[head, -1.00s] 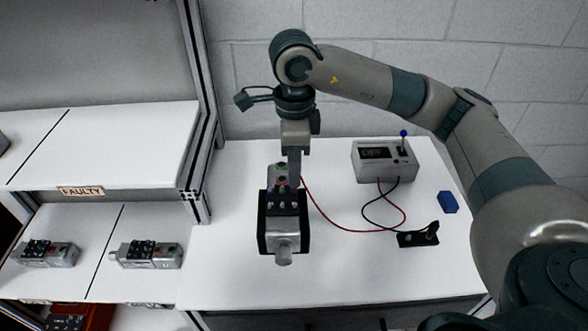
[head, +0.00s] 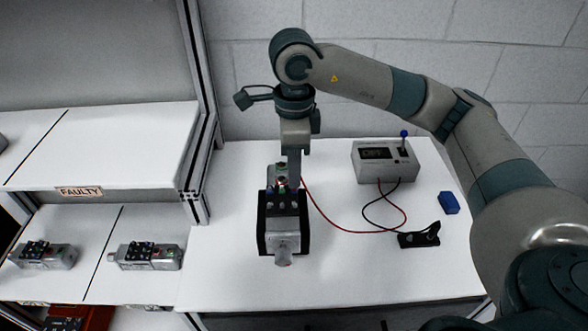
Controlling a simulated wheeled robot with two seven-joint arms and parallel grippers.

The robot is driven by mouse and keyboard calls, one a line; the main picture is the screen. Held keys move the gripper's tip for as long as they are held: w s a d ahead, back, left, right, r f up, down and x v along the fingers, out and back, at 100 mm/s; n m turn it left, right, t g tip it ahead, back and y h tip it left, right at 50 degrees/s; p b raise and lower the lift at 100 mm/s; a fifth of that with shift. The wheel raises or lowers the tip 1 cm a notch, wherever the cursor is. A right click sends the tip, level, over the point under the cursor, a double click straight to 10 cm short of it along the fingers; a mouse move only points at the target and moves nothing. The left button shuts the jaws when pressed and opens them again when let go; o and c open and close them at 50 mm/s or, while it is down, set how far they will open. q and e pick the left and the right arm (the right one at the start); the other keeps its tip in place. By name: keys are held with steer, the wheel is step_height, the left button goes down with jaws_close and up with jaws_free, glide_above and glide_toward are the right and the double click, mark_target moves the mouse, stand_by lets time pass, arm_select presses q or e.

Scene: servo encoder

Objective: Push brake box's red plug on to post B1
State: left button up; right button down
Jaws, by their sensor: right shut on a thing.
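The brake box (head: 373,165) is a grey box with a dark display and a blue-knobbed lever, at the back right of the white bench. A red lead and a black lead come out of its front. The red lead (head: 335,225) runs left to my right gripper (head: 293,185), which points down over the servo motor (head: 284,243) in its black cradle. The gripper is shut on the red plug, which is mostly hidden by the fingers. Its tip is at the motor's terminal block; I cannot tell whether the plug touches post B1. My left gripper is not in view.
The black lead ends at a black holder (head: 419,236) on the right. A blue block (head: 449,203) lies near it. Two more motors (head: 147,256) (head: 44,255) lie on the left shelf, below the FAULTY label (head: 79,191). The bench front is clear.

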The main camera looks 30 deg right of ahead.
steer(key=shift+f, duration=0.15)
steer(key=c, duration=1.7)
jaws_free()
steer(key=shift+r, duration=0.2)
steer(key=shift+r+p, duration=1.3)
steer(key=shift+r, duration=2.05)
